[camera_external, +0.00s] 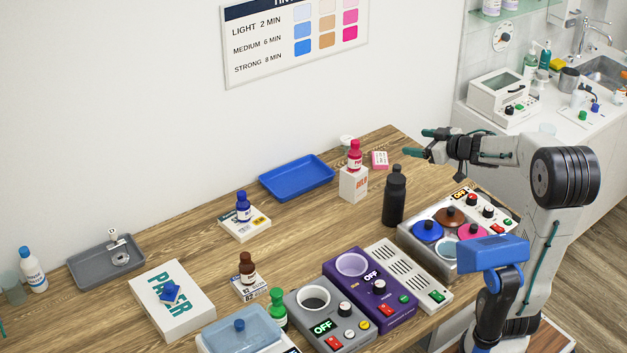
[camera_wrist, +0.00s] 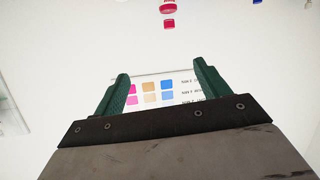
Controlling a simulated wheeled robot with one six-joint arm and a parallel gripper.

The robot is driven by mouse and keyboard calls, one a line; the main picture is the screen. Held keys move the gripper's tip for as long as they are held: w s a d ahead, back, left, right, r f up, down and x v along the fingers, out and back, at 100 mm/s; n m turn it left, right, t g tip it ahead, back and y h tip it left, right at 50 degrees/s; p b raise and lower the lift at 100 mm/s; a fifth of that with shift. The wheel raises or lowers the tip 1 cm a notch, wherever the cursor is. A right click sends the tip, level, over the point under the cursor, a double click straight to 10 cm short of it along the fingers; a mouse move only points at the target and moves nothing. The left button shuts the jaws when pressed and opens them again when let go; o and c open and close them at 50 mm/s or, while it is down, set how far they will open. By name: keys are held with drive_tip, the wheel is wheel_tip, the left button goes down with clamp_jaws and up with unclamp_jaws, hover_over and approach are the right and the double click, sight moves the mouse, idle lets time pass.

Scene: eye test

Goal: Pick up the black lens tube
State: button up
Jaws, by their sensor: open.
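No thing in view is plainly a black lens tube. The nearest match is a tall black bottle-shaped thing (camera_external: 394,197), upright on the wooden table at its right part; it has a narrower top. My gripper (camera_external: 420,143) is in the air above and to the right of it, pointing left, apart from it. In the wrist view my gripper (camera_wrist: 161,68) shows two green fingers spread wide, with nothing between them but the distant wall chart (camera_wrist: 152,92). The black thing is not seen in the wrist view.
The wooden table (camera_external: 215,267) is crowded. A red bottle (camera_external: 355,156) on a white box (camera_external: 353,184) stands left of the black thing. Devices with knobs (camera_external: 465,222) stand to its right and front. A blue tray (camera_external: 297,178) lies near the wall. Bare wood lies left of the black thing.

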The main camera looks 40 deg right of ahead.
sight(399, 180)
drive_tip(key=f+y, duration=0.1)
drive_tip(key=f, duration=0.2)
drive_tip(key=a+f+y, duration=0.1)
drive_tip(key=f, duration=0.3)
drive_tip(key=s+f+n+g+y, duration=0.1)
drive_tip(key=f, duration=0.3)
drive_tip(key=shift+a+f, duration=0.1)
drive_tip(key=shift+a, duration=0.2)
drive_tip(key=x, duration=0.7)
drive_tip(key=shift+w+a+f, duration=0.15)
drive_tip(key=shift+w+a, duration=0.1)
drive_tip(key=shift+a, duration=0.05)
drive_tip(key=shift+c, duration=0.3)
